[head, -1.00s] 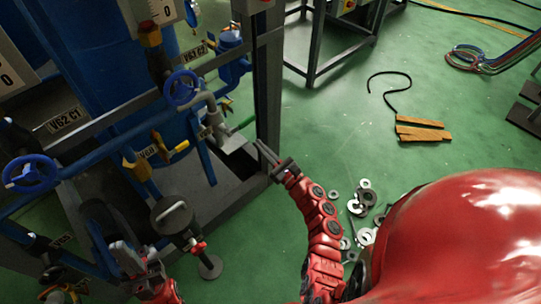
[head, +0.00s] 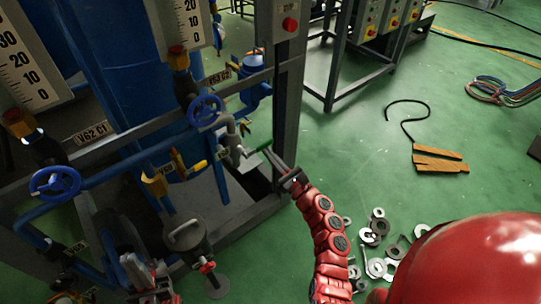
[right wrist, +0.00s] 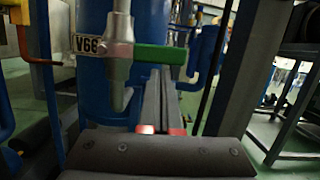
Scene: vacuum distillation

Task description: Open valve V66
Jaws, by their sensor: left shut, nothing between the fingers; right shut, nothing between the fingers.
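Valve V66 shows in the right wrist view as a grey metal body (right wrist: 119,50) beside its V66 label (right wrist: 90,44). Its green lever handle (right wrist: 160,54) sticks out sideways to the right. In the head view the green handle (head: 258,146) sits at the right side of the rack. My right gripper (head: 268,152) is shut and empty, its fingertips close to the handle's free end. In the right wrist view its fingers (right wrist: 158,76) reach up to just under the handle; I cannot tell whether they touch. My left gripper (head: 134,262) is shut at the lower left, by the rack.
A rack frame post (head: 284,100) stands just right of the valve. Blue handwheels (head: 204,110) and a yellow-handled valve (head: 190,168) are on nearby pipes.

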